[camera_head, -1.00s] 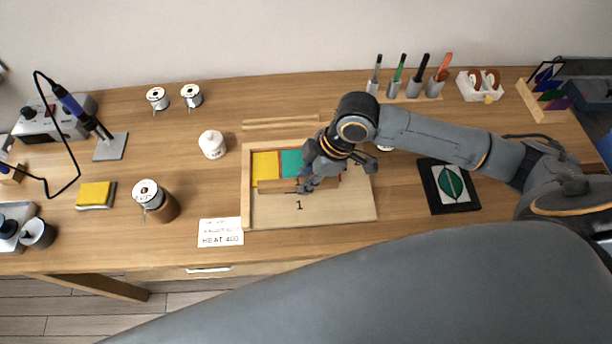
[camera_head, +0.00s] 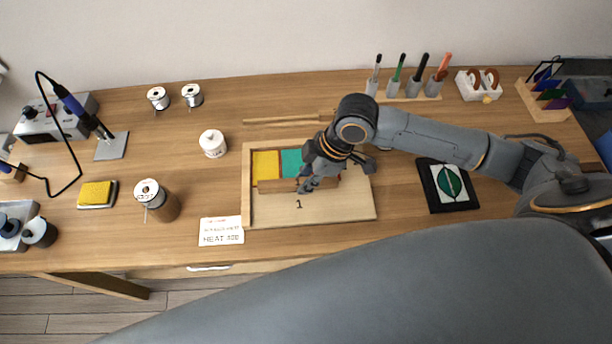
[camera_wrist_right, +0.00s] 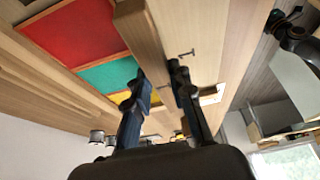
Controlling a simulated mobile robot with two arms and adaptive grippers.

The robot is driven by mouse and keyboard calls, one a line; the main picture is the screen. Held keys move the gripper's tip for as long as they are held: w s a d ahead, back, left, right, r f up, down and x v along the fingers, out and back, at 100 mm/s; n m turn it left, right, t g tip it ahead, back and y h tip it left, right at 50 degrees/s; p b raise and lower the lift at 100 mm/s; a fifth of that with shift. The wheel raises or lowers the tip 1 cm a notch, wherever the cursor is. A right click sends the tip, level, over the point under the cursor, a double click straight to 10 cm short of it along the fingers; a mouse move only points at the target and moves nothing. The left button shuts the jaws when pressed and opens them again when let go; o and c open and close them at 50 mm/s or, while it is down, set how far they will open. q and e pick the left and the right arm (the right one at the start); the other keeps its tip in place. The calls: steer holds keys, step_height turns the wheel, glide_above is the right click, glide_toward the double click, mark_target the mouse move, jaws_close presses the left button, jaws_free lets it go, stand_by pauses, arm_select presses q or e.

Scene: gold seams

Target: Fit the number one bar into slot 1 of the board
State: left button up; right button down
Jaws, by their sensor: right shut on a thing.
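The pale wooden board (camera_head: 310,210) lies on the bench with a printed 1 on its front part. Yellow and teal panels show behind that strip, and a red one shows in the wrist view. My right gripper (camera_head: 308,186) is over the board, shut on a wooden bar (camera_head: 276,187). The bar lies lengthwise between the coloured panels and the 1. The wrist view shows the bar (camera_wrist_right: 140,35) between the fingers (camera_wrist_right: 158,78), along the panels' edge. Whether it is seated in the slot or just above it I cannot tell.
Loose wooden strips (camera_head: 284,121) lie behind the board. A white jar (camera_head: 212,144) and a HEAT card (camera_head: 221,231) are to its left. A dark pad with a leaf panel (camera_head: 450,187) is to its right. Spools, a soldering station and pen holders stand farther out.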

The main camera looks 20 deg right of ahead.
steer(key=shift+f, duration=0.45)
steer(key=shift+p, duration=0.45)
steer(key=shift+f, duration=0.3)
stand_by(1.1)
steer(key=shift+s+f+p, duration=0.1)
steer(key=shift+s+p, duration=0.05)
steer(key=shift+p, duration=0.5)
steer(key=c, duration=1.1)
jaws_free()
steer(key=shift+d, duration=0.1)
steer(key=o, duration=0.5)
steer(key=shift+r, duration=0.2)
